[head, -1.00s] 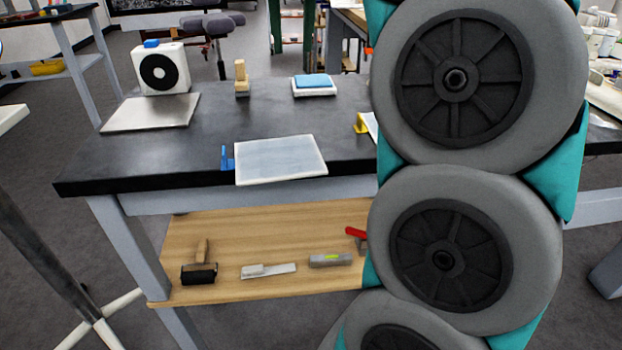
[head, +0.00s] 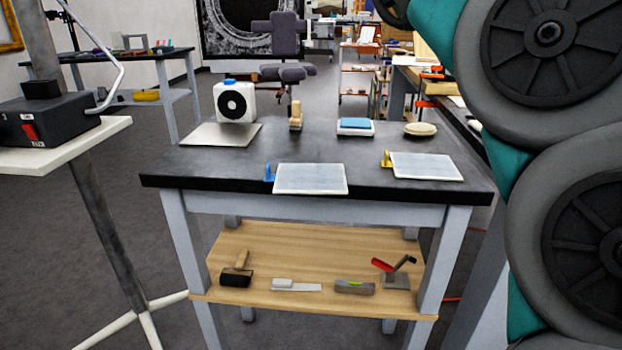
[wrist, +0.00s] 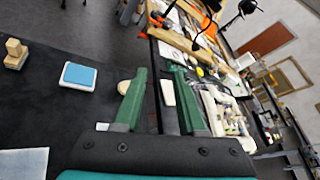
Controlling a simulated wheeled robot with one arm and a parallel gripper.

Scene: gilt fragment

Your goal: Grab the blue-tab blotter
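The blue-tab blotter (head: 310,180) is a flat pale sheet near the front edge of the black-topped table, with its upright blue tab (head: 269,172) at its left side. A similar blotter with a yellow tab (head: 426,167) lies to its right. My gripper (wrist: 158,72) shows only in the wrist view, its two green fingers apart with nothing held between them. It is above the table's edge. Part of a pale sheet (wrist: 22,164) shows at the lower left of that view; its tab is not visible, so I cannot tell which blotter it is.
Behind the blotters stand a white box with a black disc (head: 236,102), a wooden block (head: 296,116), a blue-topped pad (head: 355,126) and a round wooden piece (head: 420,129). The lower shelf (head: 315,242) bears several tools. A white-topped stand (head: 62,146) is at left.

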